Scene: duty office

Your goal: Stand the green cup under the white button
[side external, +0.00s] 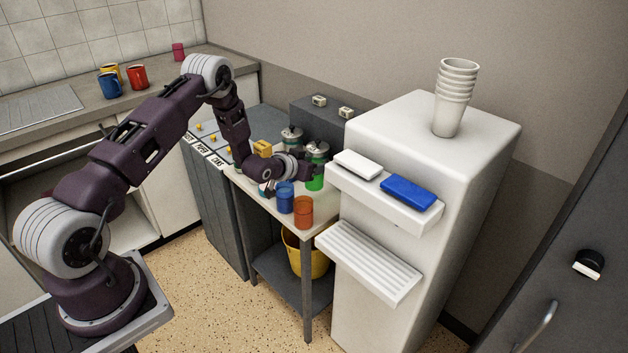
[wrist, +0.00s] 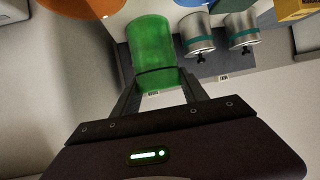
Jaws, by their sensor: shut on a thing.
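The green cup (side external: 315,182) is at the right end of the small table, behind the blue and orange cups. In the wrist view the green cup (wrist: 152,48) sits between the fingers of my gripper (wrist: 160,85), which is shut on it. Whether the cup touches the table is hard to tell. The white button (side external: 358,164) is on the upper ledge of the white dispenser (side external: 370,235), left of the blue button (side external: 408,193). A ribbed drip shelf (side external: 369,262) juts out below both.
The blue cup (side external: 285,197) and orange cup (side external: 303,212) stand close to my gripper. Metal canisters (side external: 317,151) stand behind it. The drip shelf is clear. Stacked white cups (side external: 454,97) top the dispenser. A yellow bucket (side external: 306,255) is under the table.

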